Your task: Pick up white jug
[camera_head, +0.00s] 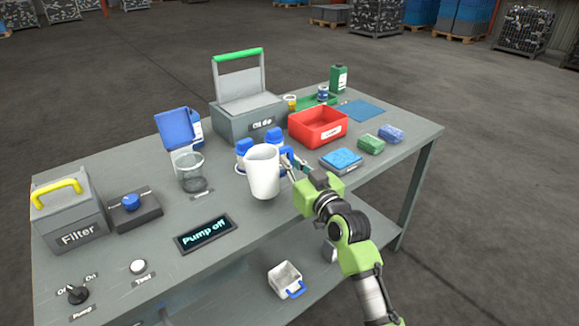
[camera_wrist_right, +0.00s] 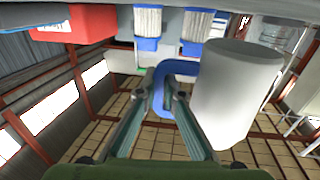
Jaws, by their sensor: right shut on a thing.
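The white jug (camera_head: 263,174) is upright near the middle of the workbench, in front of several white cartridges with blue caps. My right gripper (camera_head: 290,166) is on the jug's right side. In the right wrist view, its fingers (camera_wrist_right: 168,92) are closed around the jug's blue handle (camera_wrist_right: 187,68), and the white jug body (camera_wrist_right: 238,95) is beside them on the right. I cannot tell whether the jug's base touches the bench. My left gripper is out of view.
A clear beaker (camera_head: 192,172) stands left of the jug. A red bin (camera_head: 318,138), a blue sponge tray (camera_head: 341,160) and a green block (camera_head: 371,144) are to the right. A "Pump off" display (camera_head: 205,233) lies in front. A white container (camera_head: 286,280) sits on the lower shelf.

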